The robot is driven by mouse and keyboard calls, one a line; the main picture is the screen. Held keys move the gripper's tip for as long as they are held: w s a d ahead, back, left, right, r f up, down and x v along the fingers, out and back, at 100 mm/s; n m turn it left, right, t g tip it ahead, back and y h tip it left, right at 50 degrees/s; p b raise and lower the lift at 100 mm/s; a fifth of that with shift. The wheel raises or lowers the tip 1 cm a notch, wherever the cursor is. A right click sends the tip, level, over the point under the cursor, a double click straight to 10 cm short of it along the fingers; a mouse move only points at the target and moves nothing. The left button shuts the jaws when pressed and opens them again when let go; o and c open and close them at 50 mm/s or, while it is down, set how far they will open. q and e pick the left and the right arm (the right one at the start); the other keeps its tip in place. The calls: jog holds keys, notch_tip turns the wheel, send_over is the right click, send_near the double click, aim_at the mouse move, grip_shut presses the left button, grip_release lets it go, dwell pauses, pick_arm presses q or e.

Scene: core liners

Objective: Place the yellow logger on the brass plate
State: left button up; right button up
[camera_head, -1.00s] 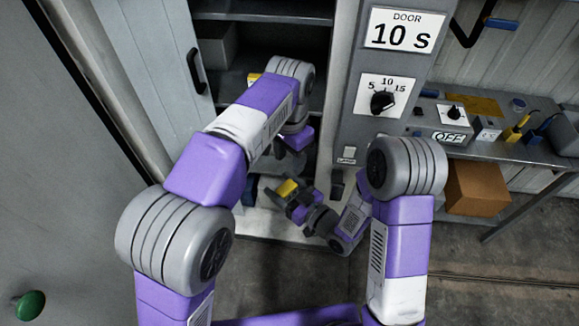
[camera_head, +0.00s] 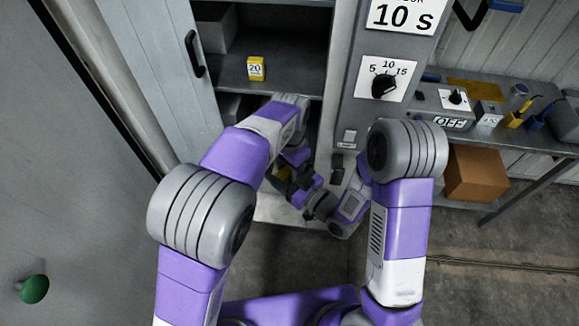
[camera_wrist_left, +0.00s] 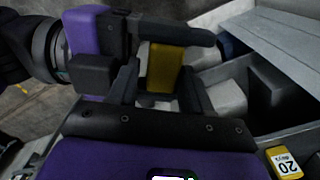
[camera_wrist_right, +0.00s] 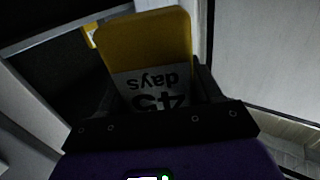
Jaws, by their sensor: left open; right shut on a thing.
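A yellow logger labelled "45 days" (camera_wrist_right: 150,45) is between the fingers of my right gripper (camera_wrist_right: 155,88), which is shut on it. The left wrist view shows this yellow block (camera_wrist_left: 165,65) between the open fingers of my left gripper (camera_wrist_left: 160,92); I cannot tell whether they touch it. In the head view the left gripper is mostly hidden by its own arm, and the held logger (camera_head: 284,174) shows only partly. Another yellow logger labelled "20" (camera_head: 256,68) stands on the cabinet shelf. A flat brass plate (camera_head: 476,90) lies on the bench at the right.
The cabinet shelf (camera_head: 290,76) is mostly bare, with a grey box (camera_head: 213,30) at its left. A grey panel with a dial (camera_head: 383,85) stands between cabinet and bench. The bench carries an OFF switch box (camera_head: 450,110) and yellow and blue holders. A cardboard box (camera_head: 475,173) sits below.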

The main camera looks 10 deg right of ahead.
pick_arm(q)
jog(key=shift+c, duration=0.3)
jog(key=c, duration=0.7)
jog(key=shift+c, duration=0.6)
pick_arm(e)
jog(key=o, duration=1.2)
